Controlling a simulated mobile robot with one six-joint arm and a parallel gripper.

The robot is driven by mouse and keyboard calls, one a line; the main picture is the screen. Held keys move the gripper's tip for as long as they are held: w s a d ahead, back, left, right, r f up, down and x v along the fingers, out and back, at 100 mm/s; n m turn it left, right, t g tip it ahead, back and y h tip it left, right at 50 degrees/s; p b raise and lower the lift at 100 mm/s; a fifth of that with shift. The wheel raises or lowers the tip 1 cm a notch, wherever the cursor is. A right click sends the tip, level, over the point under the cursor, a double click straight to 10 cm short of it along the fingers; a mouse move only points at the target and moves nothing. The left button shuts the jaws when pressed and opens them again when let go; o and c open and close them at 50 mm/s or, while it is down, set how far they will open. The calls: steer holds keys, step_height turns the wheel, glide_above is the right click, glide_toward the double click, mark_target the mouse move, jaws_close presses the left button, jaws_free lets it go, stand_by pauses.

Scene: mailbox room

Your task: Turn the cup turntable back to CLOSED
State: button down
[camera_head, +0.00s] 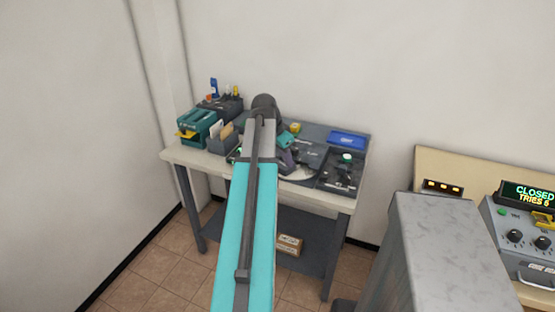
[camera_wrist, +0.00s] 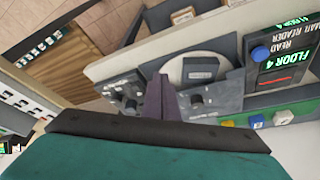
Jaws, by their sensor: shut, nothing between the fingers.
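A pale round plate (camera_head: 299,173), which may be the cup turntable, is set in the dark panel on the table. It also shows in the wrist view (camera_wrist: 177,70), with a dark block on it. I cannot read its setting, and no cup can be made out. My gripper (camera_head: 287,166) is low over the table beside the plate, partly hidden by my arm. In the wrist view the dark purple fingers (camera_wrist: 160,88) are together and empty. They overlap the plate's near edge in that view; I cannot tell whether they touch anything.
A card reader (camera_wrist: 284,60) reads "FLOOR 4". A teal box (camera_head: 198,126) stands at the table's left and a blue tray (camera_head: 347,140) at back right.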

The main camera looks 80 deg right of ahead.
steer(key=w+a+f+n+y, duration=0.1)
steer(key=w+a+f+n, duration=0.2)
steer(key=w+a+f, duration=0.5)
steer(key=w+a+f+n+t, duration=0.1)
steer(key=w+a+f+n, duration=0.2)
steer(key=w+f, duration=0.45)
steer(key=w+a+f+n+y, duration=0.1)
steer(key=w+a+f+n, duration=0.2)
steer(key=w+a+f, duration=0.5)
steer(key=w+a+f+n, duration=0.4)
steer(key=w+a+f, duration=0.2)
steer(key=w+a, duration=0.25)
steer(key=a+f+n+g+y, duration=0.1)
steer(key=a+f+n, duration=0.35)
steer(key=a, duration=0.75)
steer(key=a+f+n+g+y, duration=0.1)
steer(key=a+f+n, duration=0.1)
steer(key=a+f, duration=0.75)
steer(key=s+a+f+n+g, duration=0.1)
steer(key=s+a+f+n, duration=0.1)
steer(key=s+a, duration=0.4)
steer(key=s+a+f+n, duration=0.3)
steer(key=s+a+n, duration=0.2)
steer(key=a, duration=0.8)
steer(key=shift+s+a+f+g+h, duration=0.35)
steer(key=shift+s+g+h, duration=0.05)
steer(key=shift+s, duration=0.45)
